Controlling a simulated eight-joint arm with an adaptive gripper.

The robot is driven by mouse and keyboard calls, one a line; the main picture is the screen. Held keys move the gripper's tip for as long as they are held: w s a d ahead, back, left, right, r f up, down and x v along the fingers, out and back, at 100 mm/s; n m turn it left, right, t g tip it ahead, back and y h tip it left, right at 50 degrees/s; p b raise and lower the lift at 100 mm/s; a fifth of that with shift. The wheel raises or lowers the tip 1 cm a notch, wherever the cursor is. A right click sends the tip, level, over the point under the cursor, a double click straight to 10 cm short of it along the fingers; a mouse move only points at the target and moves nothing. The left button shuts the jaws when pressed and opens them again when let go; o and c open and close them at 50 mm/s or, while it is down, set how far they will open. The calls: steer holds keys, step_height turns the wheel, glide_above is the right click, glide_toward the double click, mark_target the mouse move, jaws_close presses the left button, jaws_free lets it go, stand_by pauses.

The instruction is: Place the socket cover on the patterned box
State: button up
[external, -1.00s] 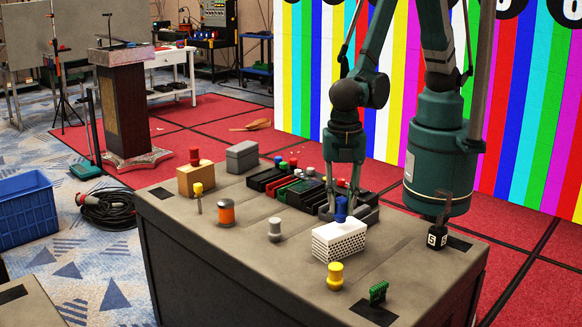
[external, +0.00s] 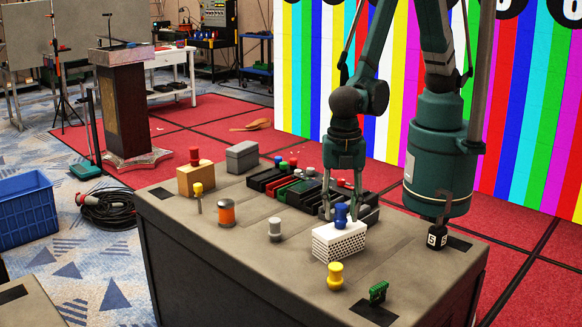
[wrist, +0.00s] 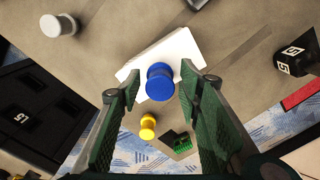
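The blue spool-shaped piece, apparently the socket cover (external: 341,215), stands upright on top of the patterned box (external: 340,243), which is white with black dots on its sides. In the wrist view the socket cover (wrist: 160,82) is over the white top of the patterned box (wrist: 180,48). My gripper (external: 341,207) is just above and around the cover, fingers pointing down. In the wrist view my gripper (wrist: 161,90) is open, with a gap on both sides of the cover. The underside of the cover is hidden.
A yellow spool-shaped piece (external: 335,276) and a green circuit board (external: 378,292) stand in front of the box. A grey knob (external: 275,229) and orange canister (external: 226,213) are left. Dark trays (external: 284,186) lie behind. A black marked cube (external: 436,236) is right.

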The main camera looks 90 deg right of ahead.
mark_target(340, 205)
steer(key=shift+r, duration=0.2)
step_height(340, 205, up, 12)
steer(key=p, duration=0.1)
stand_by(0.8)
stand_by(0.6)
steer(key=w+d+r+m+t, duration=0.1)
steer(key=w+d+r+m, duration=0.15)
steer(key=d+r, duration=0.4)
steer(key=w+d+r+m+t+y, duration=0.1)
steer(key=w+d+r+m, duration=0.15)
steer(key=d, duration=0.75)
steer(key=w+d+r+m+t, duration=0.1)
steer(key=d+r+m, duration=0.2)
steer(key=d+r, duration=0.45)
steer(key=s+d+r+m+t, duration=0.1)
steer(key=s+d+m, duration=0.2)
steer(key=d, duration=0.6)
steer(key=s+d+r+m+t, duration=0.1)
steer(key=s+d+m, duration=0.2)
steer(key=d, duration=0.7)
steer(key=s+d+r+m+t+h, duration=0.1)
steer(key=s+d+m+t, duration=0.1)
steer(key=d, duration=0.8)
steer(key=shift+s+r+m, duration=0.35)
steer(key=shift+s+m, duration=0.45)
steer(key=shift+m, duration=0.2)
